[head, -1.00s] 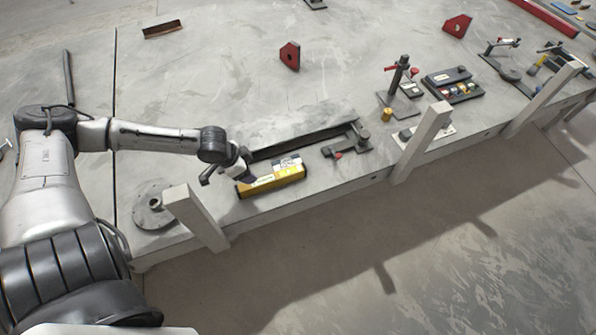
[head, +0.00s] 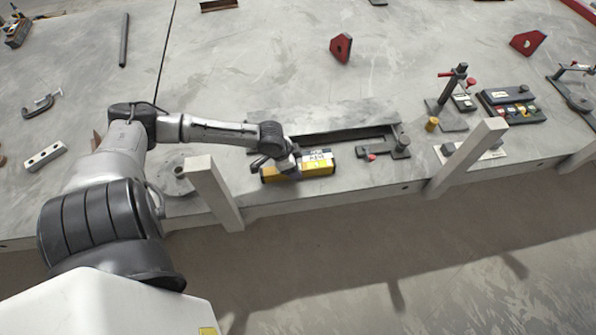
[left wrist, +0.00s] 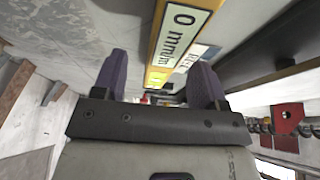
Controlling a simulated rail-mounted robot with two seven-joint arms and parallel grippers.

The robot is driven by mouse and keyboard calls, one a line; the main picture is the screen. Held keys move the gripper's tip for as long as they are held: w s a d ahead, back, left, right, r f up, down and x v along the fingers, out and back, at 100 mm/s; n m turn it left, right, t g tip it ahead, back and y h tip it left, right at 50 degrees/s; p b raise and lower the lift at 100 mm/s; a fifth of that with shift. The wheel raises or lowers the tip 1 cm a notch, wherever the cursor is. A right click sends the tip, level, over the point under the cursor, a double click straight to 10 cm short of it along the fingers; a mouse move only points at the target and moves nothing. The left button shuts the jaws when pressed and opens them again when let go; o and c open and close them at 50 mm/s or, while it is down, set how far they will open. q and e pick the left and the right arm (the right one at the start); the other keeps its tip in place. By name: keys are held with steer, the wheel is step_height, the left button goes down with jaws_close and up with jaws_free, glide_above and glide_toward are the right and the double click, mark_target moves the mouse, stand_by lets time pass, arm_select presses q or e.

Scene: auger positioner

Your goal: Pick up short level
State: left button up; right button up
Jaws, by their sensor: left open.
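The short level is a yellow bar (head: 319,168) with a black-and-white label, lying near the table's front edge in the head view. In the left wrist view the level (left wrist: 181,32) shows large "0 mm/m" lettering and extends down between the finger pads. My left gripper (head: 287,168) is over the left half of the level in the head view. Its two purple fingers (left wrist: 158,82) are apart, one on either side of the level in the wrist view. Whether they touch it cannot be told. My right gripper is not in view.
A grey steel channel (head: 345,135) lies just behind the level. A clamp-like tool (head: 385,150) is close to its right. Pale posts (head: 213,190) and (head: 468,155) rise at the table's front edge. The table (head: 270,60) behind the channel is mostly clear.

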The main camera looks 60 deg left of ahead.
arm_select(q)
steer(key=x, duration=0.1)
steer(key=b+x, duration=0.1)
steer(key=x, duration=0.2)
steer(key=shift+w+a+f, duration=0.1)
steer(key=shift+w+a, duration=0.1)
steer(key=shift+w, duration=0.05)
steer(key=shift+w+f, duration=0.15)
steer(key=shift+f, duration=0.25)
steer(key=c, duration=1.1)
steer(key=shift+c, duration=0.2)
